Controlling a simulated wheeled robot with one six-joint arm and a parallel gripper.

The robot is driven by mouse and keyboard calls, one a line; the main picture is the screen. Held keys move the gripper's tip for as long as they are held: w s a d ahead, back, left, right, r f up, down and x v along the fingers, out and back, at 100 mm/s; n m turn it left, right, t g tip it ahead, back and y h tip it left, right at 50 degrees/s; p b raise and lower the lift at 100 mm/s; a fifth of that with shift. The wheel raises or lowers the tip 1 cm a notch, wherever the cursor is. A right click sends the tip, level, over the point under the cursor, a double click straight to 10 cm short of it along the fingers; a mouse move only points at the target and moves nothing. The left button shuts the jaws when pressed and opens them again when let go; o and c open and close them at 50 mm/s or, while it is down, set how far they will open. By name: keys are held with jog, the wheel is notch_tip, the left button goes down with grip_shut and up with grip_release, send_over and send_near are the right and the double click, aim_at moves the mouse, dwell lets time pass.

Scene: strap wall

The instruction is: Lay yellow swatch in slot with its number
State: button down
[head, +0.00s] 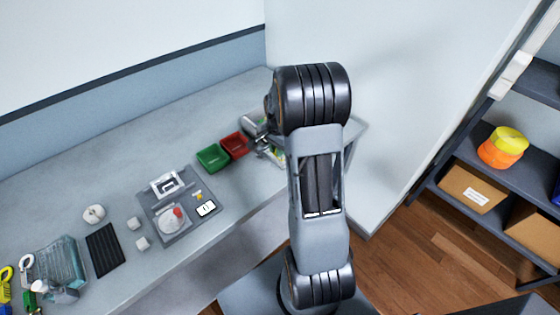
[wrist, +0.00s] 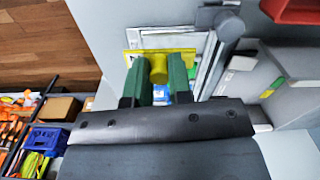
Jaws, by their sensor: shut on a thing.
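My gripper (wrist: 158,85) shows in the wrist view with its two green fingers shut on the round knob of the yellow swatch (wrist: 134,56). The swatch is a flat yellow plate, partly hidden by the fingers. It is over or on a pale-framed tray (wrist: 196,40) with blue patches (wrist: 158,96) in it. I cannot tell whether the swatch touches the tray. No slot number is readable. In the head view my arm hides most of the gripper and this spot.
A green bin (head: 212,157) and a red bin (head: 234,145) stand on the grey counter (head: 110,112) left of my arm. A grey board with a white frame (head: 168,185) lies nearer. Shelves with a cardboard box (head: 472,188) stand at the right.

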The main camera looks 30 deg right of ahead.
jog(key=shift+w+d+r, duration=0.2)
jog(key=shift+w+r, duration=0.05)
jog(key=shift+w, duration=0.25)
jog(key=shift+w+d+r, duration=0.2)
jog(key=shift+w+r, duration=0.05)
jog(key=shift+w, duration=0.2)
jog(key=shift+f+b, duration=1.55)
jog(key=shift+f, duration=0.45)
jog(key=shift+f, duration=0.2)
jog(key=c, duration=0.5)
grip_release()
jog(key=shift+c, duration=0.2)
jog(key=shift+r, duration=0.15)
jog(key=shift+r+p, duration=2.05)
jog(key=shift+r, duration=0.9)
